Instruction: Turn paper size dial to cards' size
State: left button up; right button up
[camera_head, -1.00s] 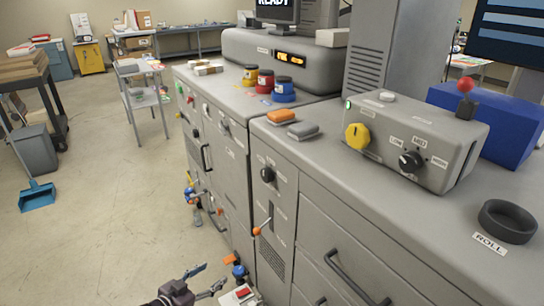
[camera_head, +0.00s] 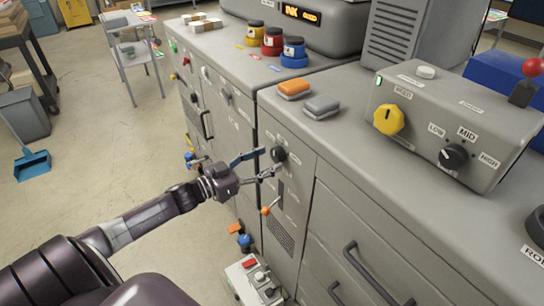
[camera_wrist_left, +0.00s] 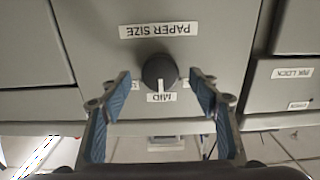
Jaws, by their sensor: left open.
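The paper size dial is a round black knob (camera_head: 278,154) on the front of the grey cabinet. In the left wrist view the dial (camera_wrist_left: 160,70) sits below an upside-down PAPER SIZE label (camera_wrist_left: 158,30). Its white pointer line faces the MID label (camera_wrist_left: 164,97). Labels at its sides are mostly hidden. My left gripper (camera_head: 264,162) is open in front of the cabinet, level with the dial. In the left wrist view its blue-padded fingers stand on either side of the dial, with visible gaps. My right gripper is not in view.
An orange-knobbed lever (camera_head: 266,210) is just below the dial. A control box with a yellow knob (camera_head: 388,119) stands on the cabinet top. A drawer handle (camera_head: 375,275) juts out at lower right. A PNK LOCK label (camera_wrist_left: 292,73) is nearby. Open floor lies left.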

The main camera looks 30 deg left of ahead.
pick_arm(q)
jog(key=shift+x, duration=1.1)
jog(key=shift+w, duration=0.1)
jog(key=c, duration=1.2)
jog(key=shift+o, duration=0.2)
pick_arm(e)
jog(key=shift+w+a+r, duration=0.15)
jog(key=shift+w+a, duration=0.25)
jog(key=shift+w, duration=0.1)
